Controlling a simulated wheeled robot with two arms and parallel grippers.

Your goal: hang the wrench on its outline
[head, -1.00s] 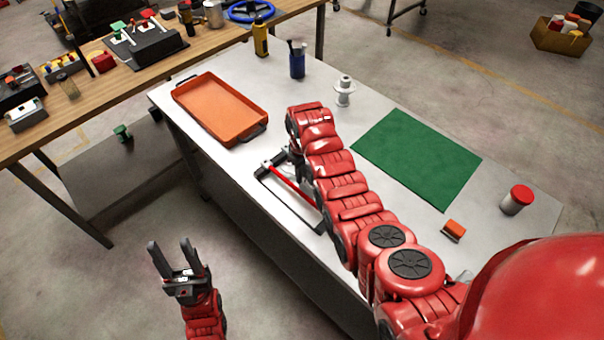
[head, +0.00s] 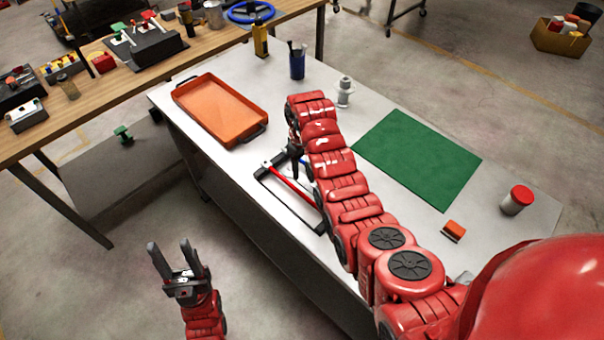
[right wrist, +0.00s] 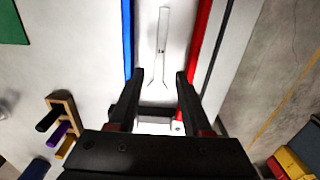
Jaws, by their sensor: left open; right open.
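A wrench-shaped outline (right wrist: 161,45), thin and grey, shows on a pale surface in the right wrist view, between a blue bar (right wrist: 127,40) and a red bar (right wrist: 200,40). I cannot make out a separate wrench in either view. My right gripper (right wrist: 160,76) is open, its fingers on either side of the lower end of the outline. In the head view the right gripper (head: 296,152) is partly hidden by my arm, over the dark-framed piece with the red bar (head: 292,184). My left gripper (head: 170,245) is open and empty, over the floor beside the table.
On the white table (head: 265,240) are an orange tray (head: 220,108), a green mat (head: 417,160), a white spool (head: 344,92), a blue cup (head: 297,63) and a red-lidded jar (head: 517,200). A wooden rack (right wrist: 66,108) with coloured handles shows in the wrist view.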

